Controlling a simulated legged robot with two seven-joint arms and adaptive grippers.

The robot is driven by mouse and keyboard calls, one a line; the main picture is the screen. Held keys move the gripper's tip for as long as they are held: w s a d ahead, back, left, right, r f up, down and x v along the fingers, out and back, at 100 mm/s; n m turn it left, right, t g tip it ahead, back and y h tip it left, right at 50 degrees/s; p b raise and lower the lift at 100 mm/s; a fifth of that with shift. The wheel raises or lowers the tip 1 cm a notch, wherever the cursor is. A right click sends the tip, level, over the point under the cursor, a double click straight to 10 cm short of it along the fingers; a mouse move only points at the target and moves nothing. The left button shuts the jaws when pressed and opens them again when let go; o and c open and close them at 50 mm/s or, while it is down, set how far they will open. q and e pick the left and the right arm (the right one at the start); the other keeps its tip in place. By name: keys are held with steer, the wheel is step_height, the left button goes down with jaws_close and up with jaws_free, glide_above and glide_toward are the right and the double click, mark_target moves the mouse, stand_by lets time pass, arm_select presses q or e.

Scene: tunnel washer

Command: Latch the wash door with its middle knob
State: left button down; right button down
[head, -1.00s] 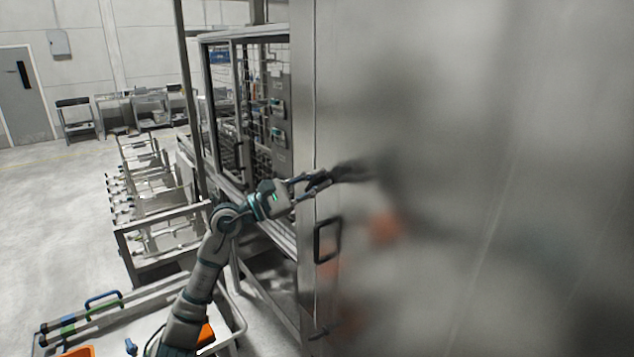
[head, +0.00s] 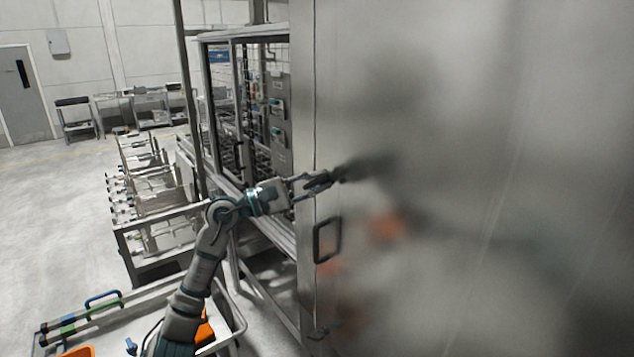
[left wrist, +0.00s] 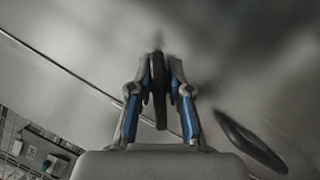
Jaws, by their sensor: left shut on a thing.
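The wash door (head: 450,150) is a large brushed-metal panel filling the right of the head view. My left gripper (head: 325,179) is at its left part, above the dark loop handle (head: 327,240). In the left wrist view, my left gripper (left wrist: 160,80) has its two fingers shut on a dark, elongated knob (left wrist: 159,95), which stands between them against the metal. The handle (left wrist: 250,143) shows to the right of the fingers there. In the head view the fingers largely hide the knob. My right gripper is in neither view.
A glazed metal frame (head: 240,110) stands left of the door. A cart (head: 70,325) with orange items is at the lower left. Open floor (head: 50,220) lies further left.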

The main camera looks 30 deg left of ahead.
arm_select(q)
steer(key=shift+f+m+g+p, duration=0.15)
steer(key=shift+m+g+p, duration=0.15)
steer(key=shift+m, duration=0.6)
steer(key=shift+f+m+g+p, duration=0.15)
steer(key=shift+m+g, duration=0.25)
steer(key=shift+m, duration=0.5)
steer(key=shift+d+f+m+g+y+p, duration=0.15)
steer(key=shift+m+g+y+p, duration=0.15)
steer(key=shift+m, duration=0.55)
steer(key=shift+a+f+m+g+y+p, duration=0.1)
steer(key=shift+f+m+g+y+p, duration=0.2)
steer(key=shift+m, duration=0.55)
steer(key=shift+r, duration=0.15)
steer(key=c, duration=1.2)
jaws_free()
steer(key=shift+w, duration=0.2)
steer(key=shift+r, duration=0.1)
steer(key=shift+s+a, duration=0.25)
steer(key=v, duration=1.1)
steer(key=shift+a+f, duration=0.25)
steer(key=shift+a, duration=0.05)
